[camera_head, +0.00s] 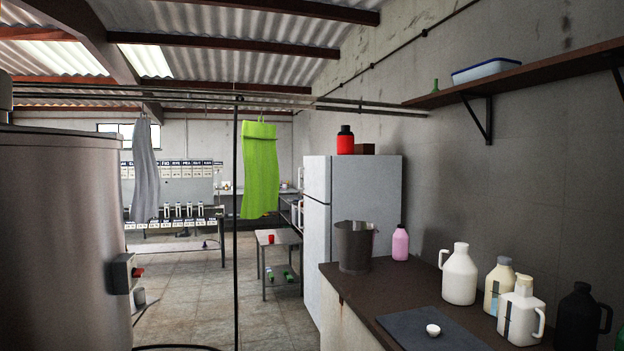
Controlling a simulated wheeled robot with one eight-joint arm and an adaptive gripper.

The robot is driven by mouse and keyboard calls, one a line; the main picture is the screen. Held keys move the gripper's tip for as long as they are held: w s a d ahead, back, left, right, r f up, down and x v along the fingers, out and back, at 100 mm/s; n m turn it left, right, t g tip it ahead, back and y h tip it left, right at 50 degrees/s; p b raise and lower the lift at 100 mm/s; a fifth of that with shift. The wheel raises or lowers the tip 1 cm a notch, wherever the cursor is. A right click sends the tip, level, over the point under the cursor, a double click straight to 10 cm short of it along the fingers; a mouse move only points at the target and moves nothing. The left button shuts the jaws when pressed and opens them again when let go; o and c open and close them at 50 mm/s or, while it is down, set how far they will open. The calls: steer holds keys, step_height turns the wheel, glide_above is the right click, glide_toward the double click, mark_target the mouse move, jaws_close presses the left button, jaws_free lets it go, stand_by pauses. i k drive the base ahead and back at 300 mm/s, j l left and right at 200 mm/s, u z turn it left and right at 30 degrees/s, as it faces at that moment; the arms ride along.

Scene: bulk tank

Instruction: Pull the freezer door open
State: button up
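A pale grey two-door fridge-freezer (367,190) stands against the right wall, beyond the counter. Its door side faces left and shows at a steep angle. The upper door (317,178) and the taller lower door (317,255) look shut, with a seam between them. Light, narrow shapes at the doors' left edge may be handles, but they are too small to tell. A red and black container and a brown box sit on top of the freezer. My gripper is not in view.
A dark counter (385,290) with a bucket (354,247), a pink bottle (400,243) and several jugs fills the lower right. A large steel tank (62,240) stands left. A thin pole (236,200) and a green cloth (259,170) hang midway. Floor (195,300) between is mostly clear.

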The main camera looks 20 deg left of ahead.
mark_target(317, 169)
steer(key=i+j+u, duration=0.15)
steer(key=i+j, duration=0.3)
steer(key=i+j+u, duration=0.15)
steer(key=i+j, duration=0.3)
steer(key=i+j+u, duration=0.15)
steer(key=i+j, duration=0.3)
steer(key=i+j+u, duration=0.15)
steer(key=i+j, duration=0.15)
steer(key=i, duration=0.2)
steer(key=i+j+u, duration=0.1)
steer(key=i+j, duration=0.2)
steer(key=i, duration=0.2)
steer(key=i+j, duration=0.2)
steer(key=i, duration=0.25)
steer(key=i+j, duration=0.25)
steer(key=i, duration=0.2)
steer(key=i+j, duration=0.2)
steer(key=i, duration=0.25)
steer(key=i+j+u, duration=0.1)
steer(key=i, duration=0.35)
steer(key=j, duration=0.1)
